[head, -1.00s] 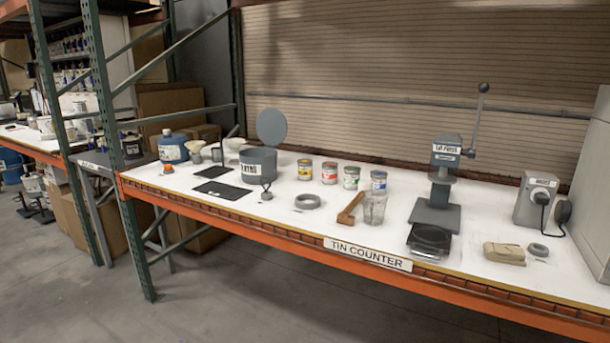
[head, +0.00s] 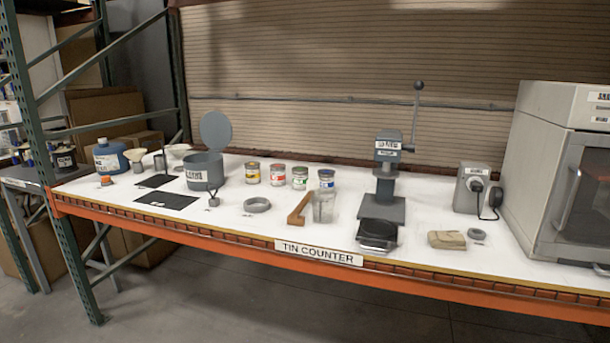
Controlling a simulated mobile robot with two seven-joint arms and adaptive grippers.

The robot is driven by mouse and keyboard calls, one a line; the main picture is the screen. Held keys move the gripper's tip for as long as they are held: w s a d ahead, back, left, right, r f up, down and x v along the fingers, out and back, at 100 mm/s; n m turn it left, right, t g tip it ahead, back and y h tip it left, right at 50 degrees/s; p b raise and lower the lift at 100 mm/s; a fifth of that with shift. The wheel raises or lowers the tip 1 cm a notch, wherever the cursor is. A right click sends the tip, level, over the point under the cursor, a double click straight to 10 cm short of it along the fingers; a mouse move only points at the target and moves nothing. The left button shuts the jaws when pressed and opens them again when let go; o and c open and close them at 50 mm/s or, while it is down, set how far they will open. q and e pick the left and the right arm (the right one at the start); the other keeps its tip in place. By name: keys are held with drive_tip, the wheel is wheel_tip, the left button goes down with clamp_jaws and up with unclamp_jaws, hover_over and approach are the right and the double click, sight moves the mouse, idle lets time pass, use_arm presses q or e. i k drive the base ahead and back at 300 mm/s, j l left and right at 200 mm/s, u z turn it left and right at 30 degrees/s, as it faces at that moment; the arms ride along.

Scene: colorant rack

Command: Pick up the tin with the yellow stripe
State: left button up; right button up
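The tin with the yellow stripe (head: 252,173) stands upright on the white counter (head: 225,222), at the left end of a row of small tins. To its right stand a tin with a red stripe (head: 277,176), one with a green stripe (head: 300,178) and one with a blue stripe (head: 326,180). The grey pot with its round lid raised (head: 203,171) is to the left of the yellow-striped tin, with a small gap. Neither of my grippers shows in the head view.
A lever press (head: 386,180) stands to the right. A large grey cabinet (head: 560,165) fills the right end. Rack uprights stand at the left.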

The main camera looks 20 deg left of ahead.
sight(253, 175)
drive_tip(key=j+z, duration=0.8)
drive_tip(key=k+j+z, duration=0.1)
drive_tip(key=j, duration=0.25)
drive_tip(key=k+j+z, duration=0.1)
drive_tip(key=j, duration=0.2)
drive_tip(key=k+j+z, duration=0.15)
drive_tip(key=j, duration=0.2)
drive_tip(key=i, duration=0.05)
